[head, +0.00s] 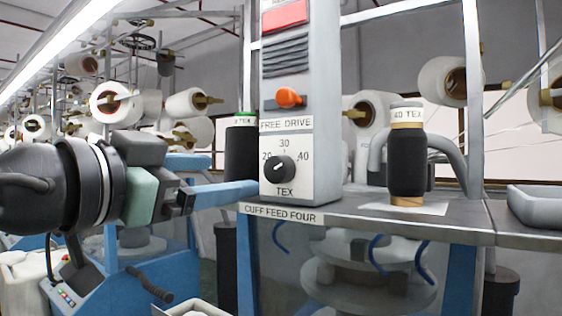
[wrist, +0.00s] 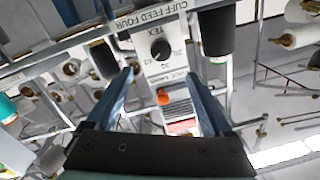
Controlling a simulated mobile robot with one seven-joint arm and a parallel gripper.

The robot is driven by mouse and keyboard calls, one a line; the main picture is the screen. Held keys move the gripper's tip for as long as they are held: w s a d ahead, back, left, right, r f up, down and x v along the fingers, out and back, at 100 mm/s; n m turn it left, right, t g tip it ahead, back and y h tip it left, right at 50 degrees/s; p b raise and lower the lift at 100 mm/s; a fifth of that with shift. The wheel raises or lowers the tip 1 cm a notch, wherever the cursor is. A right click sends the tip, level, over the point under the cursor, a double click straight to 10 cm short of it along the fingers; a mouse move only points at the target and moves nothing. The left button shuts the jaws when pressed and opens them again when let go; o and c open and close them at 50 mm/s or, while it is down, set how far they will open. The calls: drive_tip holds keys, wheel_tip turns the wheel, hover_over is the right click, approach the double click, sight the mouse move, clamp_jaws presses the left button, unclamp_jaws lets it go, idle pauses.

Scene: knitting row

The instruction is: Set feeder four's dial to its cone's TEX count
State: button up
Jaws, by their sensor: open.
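Feeder four's dial (head: 278,169) is a black round knob on a white panel marked 20, 30, 40 and TEX, above a sign (head: 281,216) reading CUFF FEED FOUR. Its pale pointer mark is too small to read surely. The dial also shows upside down in the wrist view (wrist: 160,50). A black cone (head: 406,165) with a band reading 40 TEX stands upright on the shelf, right of the panel. My gripper (wrist: 161,75) is open, its two blue fingers apart and empty, pointing at the panel. In the head view it is left of the panel, and one finger reaches near the panel's edge.
An orange knob (head: 289,97) sits above the FREE DRIVE label. Another dark cone (head: 241,165) with a green band stands left of the panel, its number unclear. A grey tray (head: 535,205) lies at right. White cones hang on racks behind.

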sight(274, 169)
drive_tip(key=p+x, duration=0.5)
drive_tip(key=x, duration=0.5)
drive_tip(key=shift+w+d+r, duration=0.15)
drive_tip(key=shift+x, duration=0.85)
clamp_jaws()
